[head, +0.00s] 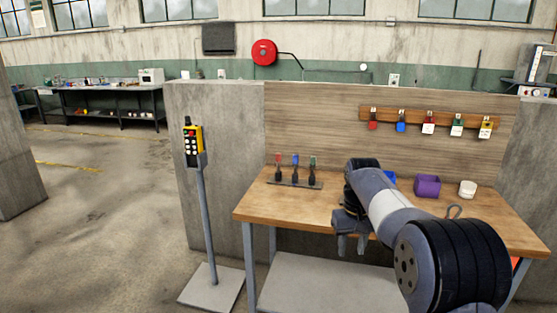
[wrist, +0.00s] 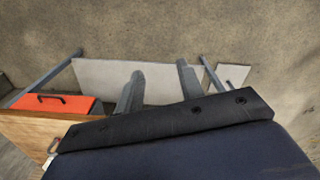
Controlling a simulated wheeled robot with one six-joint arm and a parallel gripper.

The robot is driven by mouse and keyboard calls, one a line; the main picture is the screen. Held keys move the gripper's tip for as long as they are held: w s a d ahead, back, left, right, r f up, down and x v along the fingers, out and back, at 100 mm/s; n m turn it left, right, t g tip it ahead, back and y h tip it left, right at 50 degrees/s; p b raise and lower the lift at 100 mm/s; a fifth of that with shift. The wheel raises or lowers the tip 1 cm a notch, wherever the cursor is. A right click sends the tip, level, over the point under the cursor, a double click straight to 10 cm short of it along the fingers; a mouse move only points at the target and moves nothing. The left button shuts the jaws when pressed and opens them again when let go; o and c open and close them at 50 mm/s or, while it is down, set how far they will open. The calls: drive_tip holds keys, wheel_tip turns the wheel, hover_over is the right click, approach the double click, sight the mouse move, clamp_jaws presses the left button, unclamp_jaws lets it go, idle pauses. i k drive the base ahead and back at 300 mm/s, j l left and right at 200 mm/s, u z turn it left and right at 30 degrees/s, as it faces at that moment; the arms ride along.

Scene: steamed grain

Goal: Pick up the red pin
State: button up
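The red pin (head: 278,160) stands upright at the left end of a dark rack (head: 300,184) on the wooden table (head: 262,205). A blue pin (head: 295,161) and a green pin (head: 312,163) stand beside it in a row, each with a black lower part. My gripper (head: 351,249) hangs at the table's front edge, to the right of the rack and nearer to me, apart from the pins. In the wrist view, my gripper (wrist: 158,82) shows two spread fingers with nothing between them. No pin shows in the wrist view.
A purple bin (head: 427,186) and a white cup (head: 467,189) stand at the table's back right. Padlocks hang on a wooden board (head: 417,119) above. A button box (head: 193,145) on a post stands left. An orange box (wrist: 60,103) shows in the wrist view.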

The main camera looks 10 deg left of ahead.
sight(277, 155)
drive_tip(key=i+j, duration=0.4)
drive_tip(key=i+j+z, duration=0.15)
drive_tip(key=i+j, duration=0.55)
drive_tip(key=j, duration=0.2)
drive_tip(key=i+j+z, duration=0.1)
drive_tip(key=i+j, duration=0.25)
drive_tip(key=i+j+z, duration=0.1)
drive_tip(key=i+j, duration=0.25)
drive_tip(key=j, duration=0.25)
drive_tip(key=i+j, duration=0.3)
drive_tip(key=j, duration=0.2)
